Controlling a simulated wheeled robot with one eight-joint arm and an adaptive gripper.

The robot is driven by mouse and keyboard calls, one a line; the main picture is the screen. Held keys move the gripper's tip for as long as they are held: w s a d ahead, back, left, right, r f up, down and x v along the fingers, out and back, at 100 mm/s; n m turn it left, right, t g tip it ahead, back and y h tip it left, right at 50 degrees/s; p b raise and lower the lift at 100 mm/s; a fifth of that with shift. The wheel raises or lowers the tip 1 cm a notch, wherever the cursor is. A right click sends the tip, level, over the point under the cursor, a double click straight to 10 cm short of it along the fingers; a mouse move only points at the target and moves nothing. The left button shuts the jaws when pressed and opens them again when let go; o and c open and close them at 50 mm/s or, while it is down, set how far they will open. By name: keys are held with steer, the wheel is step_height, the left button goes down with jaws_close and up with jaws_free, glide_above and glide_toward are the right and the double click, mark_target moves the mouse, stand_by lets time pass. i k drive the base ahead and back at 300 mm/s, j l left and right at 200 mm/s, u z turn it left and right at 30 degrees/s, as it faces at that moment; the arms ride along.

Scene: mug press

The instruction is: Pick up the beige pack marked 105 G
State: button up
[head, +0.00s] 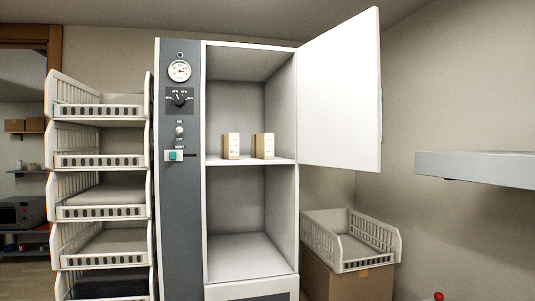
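Two small beige packs stand upright side by side on the middle shelf (215,161) of an open white and grey cabinet. The left pack (231,147) and the right pack (264,147) are a short gap apart. Their print is too small to read, so I cannot tell which is marked 105 G. My gripper is not in view.
The cabinet door (340,95) stands open to the right. Stacked white baskets (100,160) stand left of the cabinet. Another white basket (365,245) sits on a cardboard box (355,284) at right. A grey shelf (480,168) juts in from the right edge.

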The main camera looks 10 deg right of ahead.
mark_target(262, 145)
steer(key=i+j+z, duration=0.65)
steer(key=i+j, duration=0.15)
